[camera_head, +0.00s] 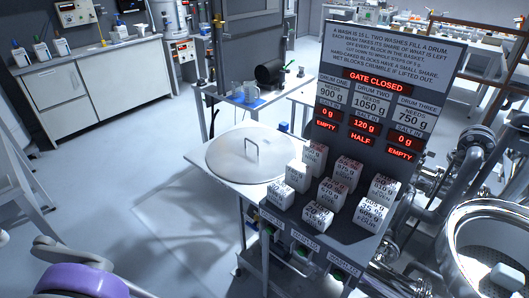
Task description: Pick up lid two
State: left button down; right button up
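A large round metal lid (222,158) lies flat on a white table (228,180) left of the salt blocks. An upright bar handle (251,148) stands near its middle. I see no number on this lid, so I cannot tell whether it is lid two. No other lid is clearly seen. A purple and grey part of my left arm (82,280) shows at the bottom left, away from the lid. Neither gripper's fingertips can be seen.
Several labelled white salt blocks (318,216) stand just right of the lid, before a dark sign panel (385,95) reading "GATE CLOSED". An open metal drum (462,250) and pipes (470,140) crowd the right. The floor (130,190) left of the table is clear.

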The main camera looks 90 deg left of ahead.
aim_at(250, 154)
jog(key=u, duration=3.1)
jog(key=i+j+z, duration=0.15)
jog(key=i+j, duration=2.05)
jog(key=k+j, duration=0.05)
jog(key=j, duration=0.05)
